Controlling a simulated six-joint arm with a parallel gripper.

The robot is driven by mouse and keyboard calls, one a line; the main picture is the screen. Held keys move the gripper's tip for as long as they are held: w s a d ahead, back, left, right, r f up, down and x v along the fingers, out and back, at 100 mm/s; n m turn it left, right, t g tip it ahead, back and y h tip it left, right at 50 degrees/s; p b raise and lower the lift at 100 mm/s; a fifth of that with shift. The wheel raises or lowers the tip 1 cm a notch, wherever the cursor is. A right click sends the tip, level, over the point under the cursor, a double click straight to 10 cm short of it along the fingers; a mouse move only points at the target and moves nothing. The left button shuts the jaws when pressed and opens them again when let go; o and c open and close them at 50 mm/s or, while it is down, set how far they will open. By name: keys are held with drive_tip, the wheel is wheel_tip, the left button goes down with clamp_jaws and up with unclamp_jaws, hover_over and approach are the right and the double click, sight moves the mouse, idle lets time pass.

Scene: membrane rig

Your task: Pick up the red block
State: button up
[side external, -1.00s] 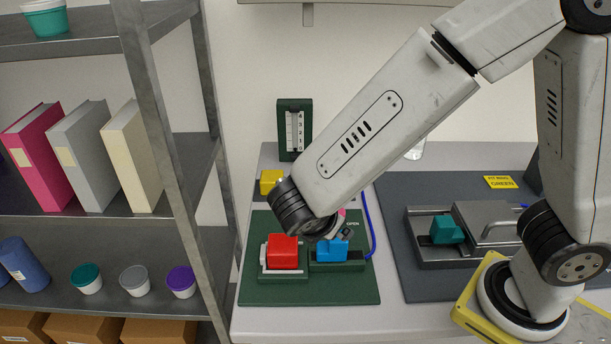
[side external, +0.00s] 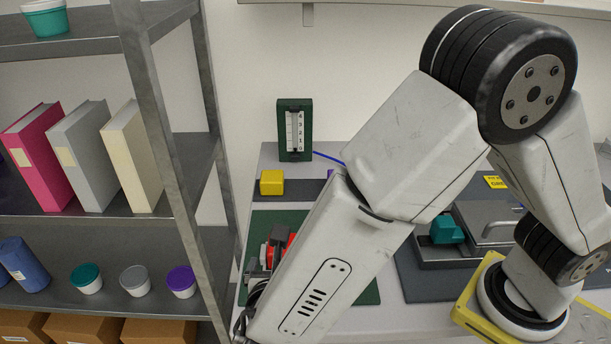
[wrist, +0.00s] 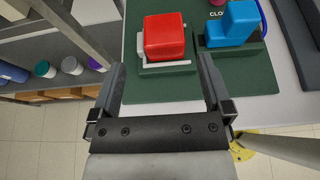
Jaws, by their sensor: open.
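The red block (wrist: 165,36) sits in a light grey holder (wrist: 166,65) on the dark green board (wrist: 150,90). In the wrist view it lies just beyond my fingertips and between their lines. My gripper (wrist: 160,60) is open, with one finger on each side and nothing held. In the side view, only parts of the red block (side external: 291,243) show behind my gripper (side external: 266,252) and arm.
A blue stepped block (wrist: 232,25) stands right of the red block on the same board. A metal shelf rack (side external: 180,150) stands left. A teal block (side external: 446,229) sits at right.

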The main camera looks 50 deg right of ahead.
drive_tip(key=shift+w+d+f, duration=0.3)
drive_tip(key=shift+f, duration=0.3)
drive_tip(key=shift+w+d+f, duration=0.25)
drive_tip(key=shift+d+f, duration=0.05)
drive_tip(key=shift+f, duration=0.3)
drive_tip(key=shift+w+d+f, duration=0.3)
drive_tip(key=shift+f, duration=0.3)
drive_tip(key=shift+x, duration=2.6)
drive_tip(key=shift+s, duration=0.1)
drive_tip(key=c, duration=1.1)
drive_tip(key=shift+r, duration=0.15)
